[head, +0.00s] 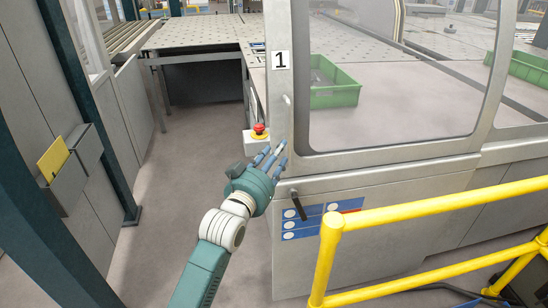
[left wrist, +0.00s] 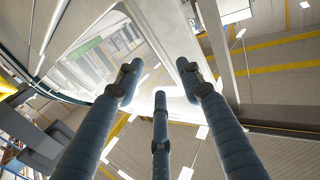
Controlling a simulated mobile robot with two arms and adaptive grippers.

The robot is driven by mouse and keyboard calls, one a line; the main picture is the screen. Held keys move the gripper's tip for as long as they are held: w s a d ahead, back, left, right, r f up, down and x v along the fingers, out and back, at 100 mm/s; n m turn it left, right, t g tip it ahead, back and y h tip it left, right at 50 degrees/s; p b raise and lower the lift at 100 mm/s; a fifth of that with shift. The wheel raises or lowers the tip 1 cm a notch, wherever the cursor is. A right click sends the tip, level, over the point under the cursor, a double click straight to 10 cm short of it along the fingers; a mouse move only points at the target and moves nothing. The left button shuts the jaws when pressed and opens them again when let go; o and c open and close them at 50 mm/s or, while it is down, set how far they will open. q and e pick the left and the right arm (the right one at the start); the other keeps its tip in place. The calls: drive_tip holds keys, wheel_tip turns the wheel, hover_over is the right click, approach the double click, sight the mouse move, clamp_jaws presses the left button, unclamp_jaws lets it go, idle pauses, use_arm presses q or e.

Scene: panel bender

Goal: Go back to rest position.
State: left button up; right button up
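My left gripper (head: 271,158) is in the middle of the head view, in front of the machine's grey door post (head: 279,110). Its blue-grey fingers are extended and apart, with nothing held between them. I cannot tell whether the fingertips touch the post. In the left wrist view the three fingers of this gripper (left wrist: 160,85) are spread, with open space between them. That view looks up past a glass panel (left wrist: 105,60) towards the ceiling. My right gripper is in neither view.
A red emergency button (head: 260,129) sits just left of the fingers. A yellow railing (head: 430,211) stands at the right front, beside the machine's lower panel. A green bin (head: 335,90) is behind the glass. The floor aisle (head: 180,180) at left is clear.

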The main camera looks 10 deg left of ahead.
use_arm(q)
drive_tip(key=shift+s+a, duration=0.2)
drive_tip(key=shift+s, duration=0.35)
drive_tip(key=s+a+f+g+y+b, duration=0.1)
drive_tip(key=s+a+f+g, duration=0.2)
drive_tip(key=f, duration=1.5)
drive_tip(key=s+a+f+g+y+b, duration=0.1)
drive_tip(key=s+f+g+y, duration=0.3)
drive_tip(key=f, duration=1.4)
drive_tip(key=s+a+f+g+h, duration=0.1)
drive_tip(key=s+a+f+g, duration=0.25)
drive_tip(key=s+f, duration=1.45)
drive_tip(key=s+a+f+g, duration=0.2)
drive_tip(key=s+f, duration=0.4)
drive_tip(key=s, duration=0.6)
drive_tip(key=s+a+f+g+b, duration=0.1)
drive_tip(key=s+a+f+g, duration=0.1)
drive_tip(key=s+f, duration=0.5)
drive_tip(key=s+a+f+g+y+b, duration=0.1)
drive_tip(key=s+a+f, duration=0.3)
drive_tip(key=s, duration=1.2)
wheel_tip(320, 180, down, 3)
drive_tip(key=shift+s+r+g, duration=0.1)
drive_tip(key=shift+s+g, duration=0.2)
drive_tip(key=shift+g, duration=0.15)
